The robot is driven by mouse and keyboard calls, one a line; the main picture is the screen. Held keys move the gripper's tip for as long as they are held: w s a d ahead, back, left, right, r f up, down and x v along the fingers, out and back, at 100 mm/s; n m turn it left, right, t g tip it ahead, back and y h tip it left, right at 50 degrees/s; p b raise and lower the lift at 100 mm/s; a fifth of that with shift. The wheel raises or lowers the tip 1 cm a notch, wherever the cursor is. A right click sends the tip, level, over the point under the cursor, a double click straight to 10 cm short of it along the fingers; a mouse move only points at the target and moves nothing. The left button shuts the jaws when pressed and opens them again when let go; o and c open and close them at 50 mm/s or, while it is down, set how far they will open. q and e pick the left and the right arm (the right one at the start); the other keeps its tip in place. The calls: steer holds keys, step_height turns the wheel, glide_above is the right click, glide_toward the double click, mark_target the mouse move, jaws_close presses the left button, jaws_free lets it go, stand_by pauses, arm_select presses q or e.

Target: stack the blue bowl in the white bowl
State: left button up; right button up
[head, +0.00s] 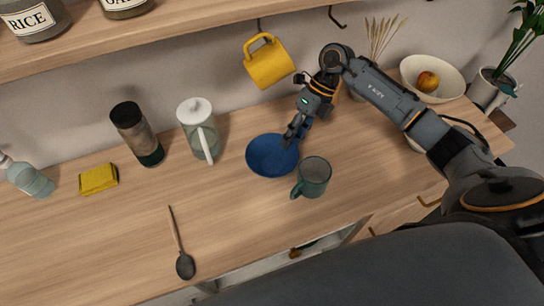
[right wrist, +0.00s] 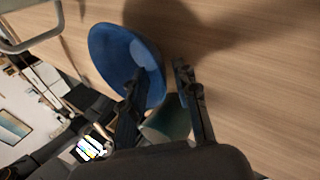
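The blue bowl (head: 266,158) stands upright and empty on the wooden counter; it also shows in the right wrist view (right wrist: 108,52). My right gripper (head: 291,136) is at the bowl's back right rim. In the right wrist view its fingers (right wrist: 161,72) are apart, one over the bowl's inside and one outside the rim, with no visible grip. A pale rounded edge (head: 415,146) shows beneath my right forearm; it may be the white bowl, mostly hidden. A cream-white bowl (head: 446,92) with an orange fruit stands at the back right. My left gripper is not in view.
A green mug (head: 313,177) stands close beside the blue bowl, at its front right. A lidded pitcher (head: 203,135), dark-topped jar (head: 138,135), yellow sponge (head: 98,179) and spoon (head: 178,244) are to the left. A yellow mug (head: 268,64) hangs behind. The front middle counter is clear.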

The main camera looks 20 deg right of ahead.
jaws_close()
stand_by(0.3)
steer(key=shift+w+d+r+b, duration=0.1)
steer(key=shift+r+b, duration=0.2)
steer(key=shift+r, duration=0.2)
steer(key=w+d+r+b, duration=0.1)
steer(key=w+d+b, duration=0.1)
steer(key=d, duration=0.6)
steer(key=w+d+r+b, duration=0.1)
steer(key=d+b, duration=0.3)
steer(key=d, duration=0.5)
steer(key=shift+w+d+r+b, duration=0.15)
steer(key=shift+w+r+b, duration=0.15)
steer(key=shift+w, duration=0.5)
